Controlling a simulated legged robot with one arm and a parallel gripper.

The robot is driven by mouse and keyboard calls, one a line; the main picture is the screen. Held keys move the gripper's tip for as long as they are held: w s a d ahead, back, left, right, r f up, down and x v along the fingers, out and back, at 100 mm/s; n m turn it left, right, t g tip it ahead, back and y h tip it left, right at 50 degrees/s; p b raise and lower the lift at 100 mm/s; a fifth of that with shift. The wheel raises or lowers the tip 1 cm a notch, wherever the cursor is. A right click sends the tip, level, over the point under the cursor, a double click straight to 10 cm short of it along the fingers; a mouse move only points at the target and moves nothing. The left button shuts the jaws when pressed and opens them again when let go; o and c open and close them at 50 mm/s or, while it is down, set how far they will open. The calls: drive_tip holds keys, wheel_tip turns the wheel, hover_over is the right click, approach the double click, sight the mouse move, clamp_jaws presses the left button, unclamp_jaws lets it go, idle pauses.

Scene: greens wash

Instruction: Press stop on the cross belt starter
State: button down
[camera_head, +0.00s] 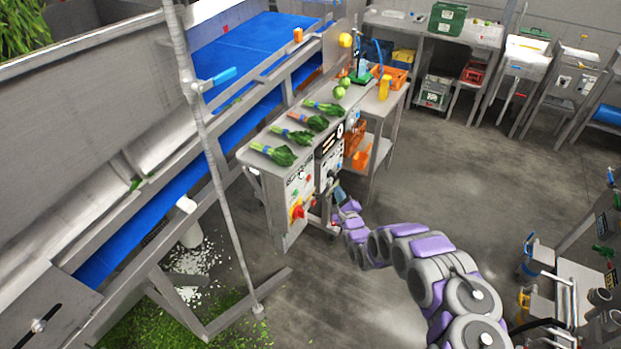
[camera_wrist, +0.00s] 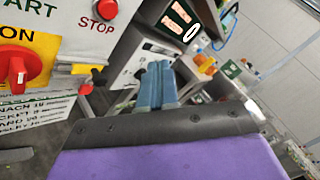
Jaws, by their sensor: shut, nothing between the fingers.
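The starter panel (camera_head: 299,188) is the white face of a cabinet below the grey bench. In the wrist view the red stop button (camera_wrist: 107,9) is at the top, with the word STOP (camera_wrist: 96,27) under it. The START label (camera_wrist: 28,10) is at the top left, its button out of frame. A red rotary knob (camera_wrist: 15,72) on a yellow plate sits lower left. My gripper (camera_wrist: 160,66) is shut and empty, right of and below the stop button in the picture, apart from it. In the head view my gripper (camera_head: 337,190) is just right of the panel; the stop button is too small to tell there.
Bundles of greens (camera_head: 274,154) lie on the bench top. A side table with orange crates (camera_head: 355,137) stands behind the panel. A conveyor with a blue belt (camera_head: 150,223) runs on the left. The floor (camera_head: 480,185) to the right is open.

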sight(309, 178)
drive_tip(key=shift+w+a, duration=0.15)
drive_tip(key=w+a+b, duration=0.4)
drive_tip(key=w+a, duration=0.1)
drive_tip(key=a, duration=0.1)
drive_tip(key=shift+a, duration=0.25)
idle(0.4)
drive_tip(key=shift+a, duration=0.1)
idle(1.8)
drive_tip(key=shift+w+a+r, duration=0.1)
drive_tip(key=shift+w+a, duration=0.05)
drive_tip(key=shift+a, duration=0.2)
